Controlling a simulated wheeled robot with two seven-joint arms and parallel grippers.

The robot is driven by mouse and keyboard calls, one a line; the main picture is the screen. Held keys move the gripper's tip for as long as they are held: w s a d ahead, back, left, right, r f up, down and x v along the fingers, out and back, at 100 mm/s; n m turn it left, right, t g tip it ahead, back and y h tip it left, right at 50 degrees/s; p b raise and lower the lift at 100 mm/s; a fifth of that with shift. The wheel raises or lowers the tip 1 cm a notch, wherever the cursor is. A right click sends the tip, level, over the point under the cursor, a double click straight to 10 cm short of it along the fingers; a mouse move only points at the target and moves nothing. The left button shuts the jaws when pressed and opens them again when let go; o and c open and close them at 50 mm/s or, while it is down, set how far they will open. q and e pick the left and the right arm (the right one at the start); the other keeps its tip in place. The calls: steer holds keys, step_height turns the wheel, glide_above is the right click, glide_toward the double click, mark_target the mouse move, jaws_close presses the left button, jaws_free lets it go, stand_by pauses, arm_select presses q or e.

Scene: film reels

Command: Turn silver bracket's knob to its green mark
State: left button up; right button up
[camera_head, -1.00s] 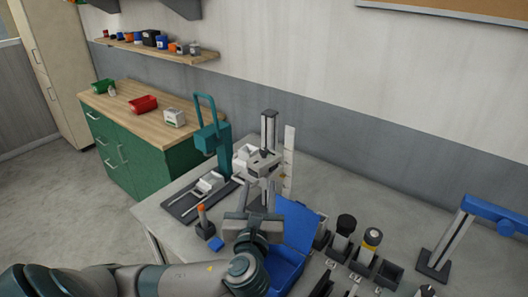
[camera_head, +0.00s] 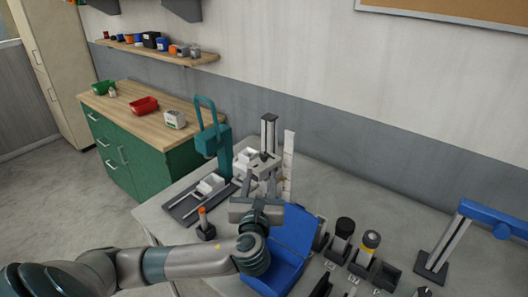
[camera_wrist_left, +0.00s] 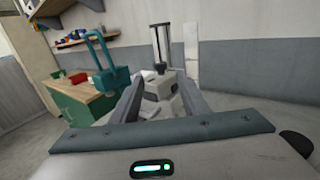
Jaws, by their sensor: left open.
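The silver bracket (camera_head: 268,133) is an upright silver post with a pale block-shaped head at the back of the grey table. In the left wrist view the pale head (camera_wrist_left: 158,87) shows between the fingers, with the post (camera_wrist_left: 161,45) behind it. My left gripper (camera_head: 259,182) is open, just in front of and below the head; I cannot tell whether it touches. Its fingers also show in the left wrist view (camera_wrist_left: 160,98). I cannot make out the knob or the green mark. My right gripper is out of view.
A teal stand (camera_head: 208,140) is left of the bracket, and a white upright strip (camera_head: 289,160) is right of it. An open blue box (camera_head: 295,232) lies close to my left wrist. An orange-topped piece (camera_head: 203,222) stands left. A blue-armed stand (camera_head: 455,235) is at right.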

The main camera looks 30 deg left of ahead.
mark_target(264, 157)
arm_select(q)
steer(key=p+x, duration=0.3)
steer(key=x, duration=0.7)
steer(key=shift+r, duration=0.1)
steer(key=shift+w+a+p, duration=0.35)
steer(key=shift+w+p, duration=0.05)
steer(key=shift+w, duration=0.25)
steer(key=shift+c, duration=0.8)
jaws_close()
